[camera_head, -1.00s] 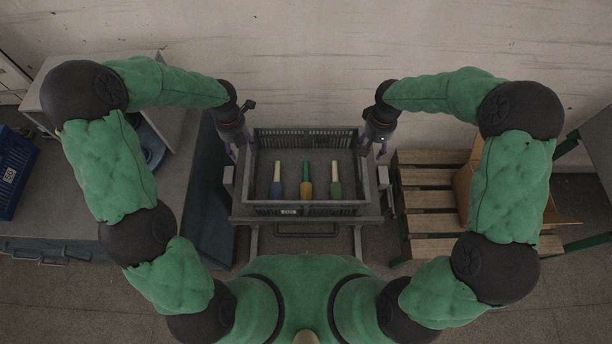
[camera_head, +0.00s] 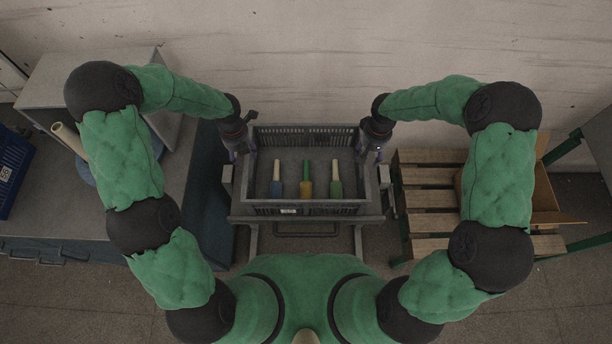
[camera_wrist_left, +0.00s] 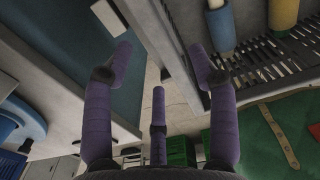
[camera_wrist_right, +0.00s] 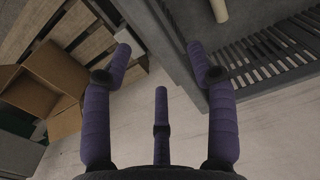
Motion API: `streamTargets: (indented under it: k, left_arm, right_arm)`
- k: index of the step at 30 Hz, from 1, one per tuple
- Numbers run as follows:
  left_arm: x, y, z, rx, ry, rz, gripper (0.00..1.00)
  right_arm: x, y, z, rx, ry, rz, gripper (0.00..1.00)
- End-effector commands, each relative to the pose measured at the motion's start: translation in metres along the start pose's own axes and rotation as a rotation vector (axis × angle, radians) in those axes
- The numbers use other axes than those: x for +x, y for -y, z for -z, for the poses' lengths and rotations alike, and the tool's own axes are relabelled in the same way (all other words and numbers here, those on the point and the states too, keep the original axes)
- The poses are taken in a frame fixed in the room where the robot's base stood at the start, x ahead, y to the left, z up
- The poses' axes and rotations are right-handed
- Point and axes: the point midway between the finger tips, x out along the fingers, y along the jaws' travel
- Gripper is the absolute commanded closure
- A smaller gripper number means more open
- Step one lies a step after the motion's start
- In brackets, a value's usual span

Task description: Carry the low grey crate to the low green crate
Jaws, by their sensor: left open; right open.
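My right gripper (camera_head: 370,154) is open at the right side wall, placed alike in the right wrist view (camera_wrist_right: 159,58). Whether the fingers touch the crate I cannot tell. A green slatted thing, perhaps the green crate (camera_wrist_left: 180,152), shows partly behind the left fingers.
A wooden slatted pallet (camera_head: 428,200) with an open cardboard box (camera_head: 548,205) stands to the right. A grey cabinet (camera_head: 60,215) with a blue crate (camera_head: 12,175) is on the left. A pale wall (camera_head: 310,60) lies behind the stand.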

Motion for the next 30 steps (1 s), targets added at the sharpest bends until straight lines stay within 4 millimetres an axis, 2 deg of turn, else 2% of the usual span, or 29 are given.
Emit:
streamTargets:
  k: [3, 10, 15, 24, 26, 30]
  left_arm:
    - [0.021, 0.000, 0.001, 0.001, -0.003, 0.000, 0.42]
    - [0.048, 0.000, 0.000, -0.001, 0.000, 0.000, 0.42]
    - [0.056, 0.000, 0.000, 0.000, 0.001, 0.000, 0.42]
    - [0.057, 0.000, 0.000, -0.001, 0.001, 0.000, 0.42]
    - [0.057, 0.000, 0.000, -0.001, 0.001, 0.000, 0.56]
    - [0.057, 0.000, 0.000, -0.001, 0.001, 0.000, 0.95]
  right_arm:
    - [0.021, 0.000, -0.001, 0.000, 0.003, 0.000, 0.42]
    - [0.048, 0.000, 0.000, 0.000, 0.000, 0.000, 0.42]
    - [0.056, 0.000, 0.000, 0.000, -0.001, 0.000, 0.42]
    - [0.057, 0.000, 0.000, 0.000, -0.001, 0.000, 0.42]
    - [0.057, 0.000, 0.000, 0.000, -0.001, 0.000, 0.56]
    - [0.057, 0.000, 0.000, 0.000, -0.001, 0.000, 0.95]
